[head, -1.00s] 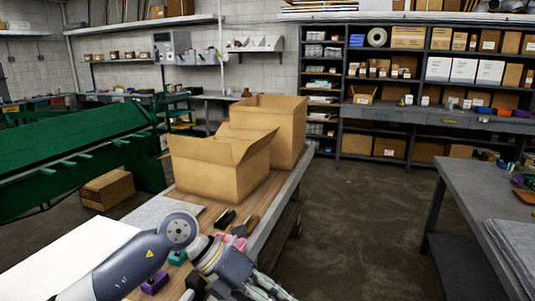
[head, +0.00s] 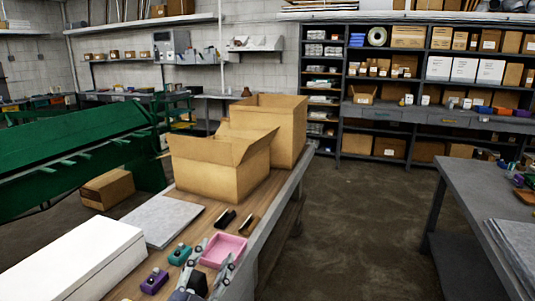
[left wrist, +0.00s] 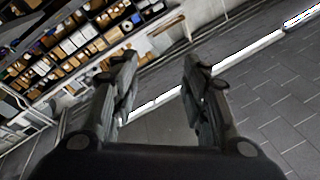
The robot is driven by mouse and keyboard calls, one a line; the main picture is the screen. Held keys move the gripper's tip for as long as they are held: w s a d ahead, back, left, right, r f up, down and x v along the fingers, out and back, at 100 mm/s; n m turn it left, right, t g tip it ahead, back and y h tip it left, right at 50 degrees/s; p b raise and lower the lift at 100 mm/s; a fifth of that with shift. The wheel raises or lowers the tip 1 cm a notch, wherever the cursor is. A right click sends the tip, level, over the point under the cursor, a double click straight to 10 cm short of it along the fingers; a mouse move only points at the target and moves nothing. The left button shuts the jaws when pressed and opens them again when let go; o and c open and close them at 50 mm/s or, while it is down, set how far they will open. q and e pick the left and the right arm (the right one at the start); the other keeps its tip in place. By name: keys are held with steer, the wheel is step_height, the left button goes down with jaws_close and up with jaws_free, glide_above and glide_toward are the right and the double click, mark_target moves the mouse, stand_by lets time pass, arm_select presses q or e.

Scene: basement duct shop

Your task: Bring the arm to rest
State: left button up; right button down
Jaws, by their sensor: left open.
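My left gripper (head: 213,254) shows at the bottom of the head view, over the near end of the wooden workbench (head: 172,212), with a pink tray (head: 228,246) behind its fingers. In the left wrist view the gripper (left wrist: 158,62) has its two dark fingers spread well apart, with nothing between them. My right gripper is in neither view.
Beside the gripper lie a purple block (head: 154,282), a green block (head: 180,255), and black (head: 226,218) and brown (head: 247,224) pieces. A white box (head: 75,262) and open cartons (head: 220,178) stand on the bench. Clear floor lies right, before a grey table (head: 470,200).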

arm_select(q)
steer(key=s+a+f+n+g+y, duration=0.2)
steer(key=s+a+f+g, duration=0.15)
steer(key=f, duration=0.35)
steer(key=s+a+f+n+g+y, duration=0.1)
steer(key=s+a+f+n+g, duration=0.1)
steer(key=s+f+g, duration=0.3)
steer(key=s+a+f+n+g+y, duration=0.1)
steer(key=s+a+f+n+y, duration=0.15)
steer(key=f, duration=0.55)
steer(key=s+a+f+g+h, duration=0.1)
steer(key=s+f+g, duration=0.3)
steer(key=s, duration=0.5)
steer(key=s+f+g+h, duration=0.1)
steer(key=s+f+g, duration=0.3)
steer(key=s, duration=0.5)
steer(key=s+a+f+b+x, duration=0.1)
steer(key=s+b+x, duration=0.25)
steer(key=x, duration=1.15)
steer(key=s+a+f+b+x, duration=0.15)
steer(key=s+x, duration=0.25)
steer(key=x, duration=1.2)
steer(key=s+a+f+g+b, duration=0.1)
steer(key=s+f+b, duration=0.3)
steer(key=s+f, duration=1.2)
step_height(320, 180, down, 4)
steer(key=shift+s+a+r+y, duration=0.15)
steer(key=shift+s+a+y, duration=0.2)
steer(key=shift+a, duration=0.35)
